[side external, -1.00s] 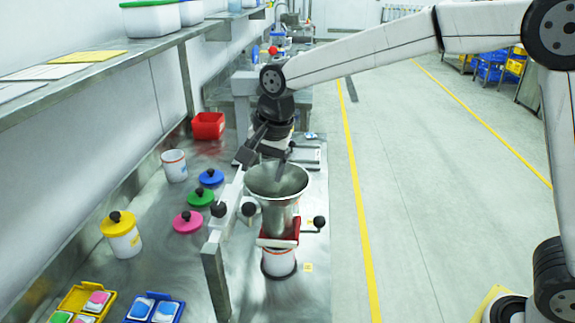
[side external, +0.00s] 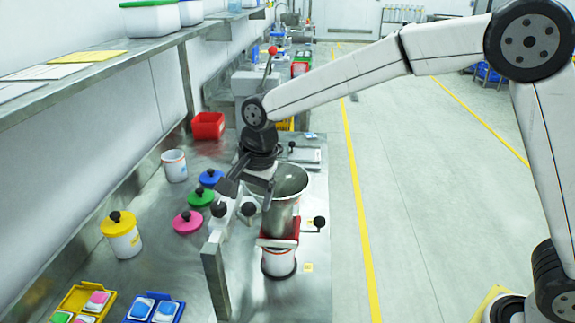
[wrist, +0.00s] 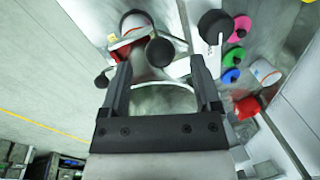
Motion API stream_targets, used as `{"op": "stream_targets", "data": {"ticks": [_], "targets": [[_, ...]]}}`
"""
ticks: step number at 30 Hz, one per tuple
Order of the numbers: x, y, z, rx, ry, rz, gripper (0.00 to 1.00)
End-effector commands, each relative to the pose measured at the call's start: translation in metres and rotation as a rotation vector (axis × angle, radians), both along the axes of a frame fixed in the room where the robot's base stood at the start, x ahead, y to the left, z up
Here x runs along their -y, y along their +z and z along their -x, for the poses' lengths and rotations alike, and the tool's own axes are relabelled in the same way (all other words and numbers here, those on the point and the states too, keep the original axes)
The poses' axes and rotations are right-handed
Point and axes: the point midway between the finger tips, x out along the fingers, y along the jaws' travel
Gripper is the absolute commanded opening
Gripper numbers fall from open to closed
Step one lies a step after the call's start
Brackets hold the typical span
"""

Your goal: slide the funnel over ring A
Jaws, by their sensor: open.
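The funnel (side external: 290,183) is a wide-mouthed grey metal cone. It stands upright at a red collar (side external: 278,242) above a white container with a dark base (side external: 278,264). In the wrist view the funnel's pale rim (wrist: 165,92) shows between my fingers. My gripper (side external: 248,196) is open, pointing down at the left side of the funnel's mouth, and covers part of the rim. In the wrist view my gripper (wrist: 161,62) has its fingers wide apart with nothing clamped. I cannot read which part is ring A, nor tell whether a finger touches the funnel.
A light upright bar (side external: 216,270) and black knobs (side external: 319,222) stand close around the funnel. Pink (side external: 188,221), green and blue lids lie to the left. A yellow-lidded jar (side external: 121,236), a white cup (side external: 174,166) and a red bin (side external: 208,125) stand farther off.

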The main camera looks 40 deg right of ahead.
Motion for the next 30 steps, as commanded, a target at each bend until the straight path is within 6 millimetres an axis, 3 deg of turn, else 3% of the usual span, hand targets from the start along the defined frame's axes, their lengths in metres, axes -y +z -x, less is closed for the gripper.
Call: {"op": "stream_targets", "data": {"ticks": [7,18,24,26,30], "targets": [[-0.003,-0.022,-0.003,-0.001,0.001,0.001,0.81],[-0.003,-0.026,-0.004,0.001,0.001,0.0,0.81],[-0.003,-0.026,-0.004,0.001,0.0,-0.001,0.17],[-0.003,-0.026,-0.004,0.001,0.0,-0.001,0.0],[-0.003,-0.026,-0.005,0.002,0.0,-0.001,0.0]]}}
